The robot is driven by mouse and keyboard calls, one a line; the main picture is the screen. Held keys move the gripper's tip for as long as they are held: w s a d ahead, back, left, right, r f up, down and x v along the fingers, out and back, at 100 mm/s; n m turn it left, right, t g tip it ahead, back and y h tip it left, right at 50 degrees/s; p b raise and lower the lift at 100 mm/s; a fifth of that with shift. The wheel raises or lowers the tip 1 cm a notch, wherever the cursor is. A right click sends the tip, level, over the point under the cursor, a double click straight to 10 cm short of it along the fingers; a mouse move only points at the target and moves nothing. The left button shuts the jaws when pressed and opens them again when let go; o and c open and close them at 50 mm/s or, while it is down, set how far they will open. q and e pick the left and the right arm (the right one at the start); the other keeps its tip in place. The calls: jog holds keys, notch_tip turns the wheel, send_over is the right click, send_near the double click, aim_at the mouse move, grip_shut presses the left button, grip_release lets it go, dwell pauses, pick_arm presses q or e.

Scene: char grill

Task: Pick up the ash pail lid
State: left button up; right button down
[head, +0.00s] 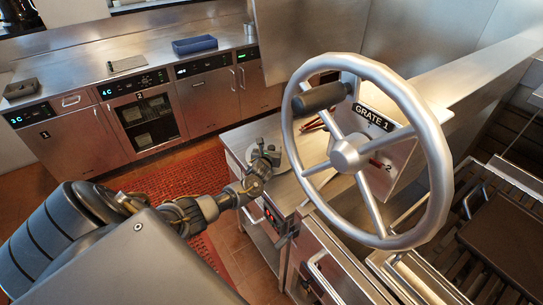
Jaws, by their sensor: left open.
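A pale round metal disc (285,160), which looks like the ash pail lid, lies on the small steel counter left of the big handwheel. It is partly hidden behind my left gripper (267,152). My left gripper is open, at the disc's left side and very close to it. I cannot tell whether the fingers touch it or stand around any part of it. No ash pail can be made out. My right gripper is not in view.
A large handwheel (346,155) at a "GRATE 1" plate (372,117) stands close right of the disc. The grill (500,240) is at the right. A back counter (100,70) holds a blue tray (195,44). A red mat (175,190) covers the floor.

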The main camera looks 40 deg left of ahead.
pick_arm(q)
jog(key=c, duration=0.9)
grip_shut()
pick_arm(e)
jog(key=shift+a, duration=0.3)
pick_arm(q)
jog(key=shift+r, duration=0.1)
